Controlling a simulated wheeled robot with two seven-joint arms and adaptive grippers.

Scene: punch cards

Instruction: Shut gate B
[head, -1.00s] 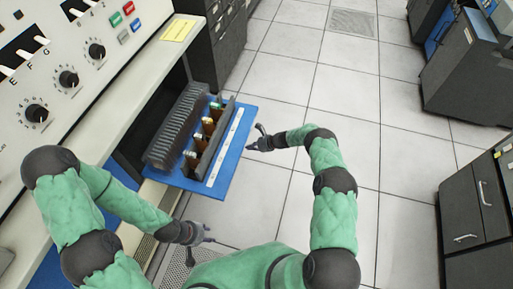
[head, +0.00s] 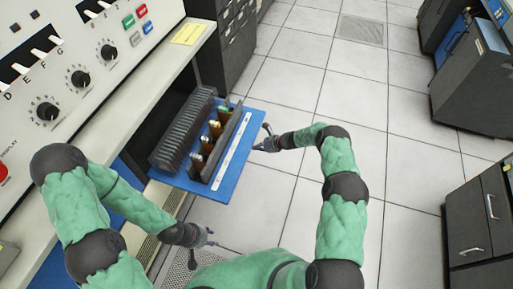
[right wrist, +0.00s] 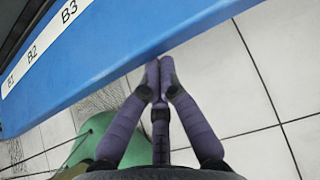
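Gate B is the blue slide-out tray (head: 222,188) that sticks out from the dark opening under the console. It also shows in the right wrist view (right wrist: 120,45), with its label strip (right wrist: 38,47) reading B1, B2, B3. Cards and dividers stand on it.
The console with knobs and switches (head: 80,77) stands along the left. A dark file cabinet (head: 228,38) stands just behind the tray. Dark cabinets (head: 478,85) stand at the right. The tiled floor (head: 340,105) between is clear.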

